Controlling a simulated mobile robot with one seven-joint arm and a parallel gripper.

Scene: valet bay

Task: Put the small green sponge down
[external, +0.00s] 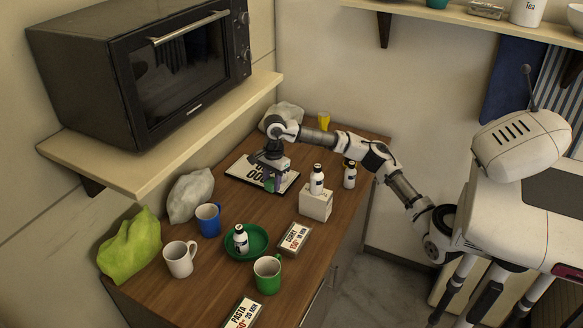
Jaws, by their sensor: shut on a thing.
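My gripper (273,176) is at the end of the arm, pointing down over the white sign with black lettering (240,172) on the wooden counter. It is shut on the small green sponge (268,186), which shows as a small green patch at the fingertips. The fingers hide most of the sponge. I cannot tell whether the sponge touches the sign or is just above it.
A white box (316,204) with a bottle on it and another bottle (350,176) stand to the right. A green plate (261,248) holding a bottle, a blue mug (208,219) and a grey cloth (190,196) are nearer. The oven shelf (150,166) overhangs the left.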

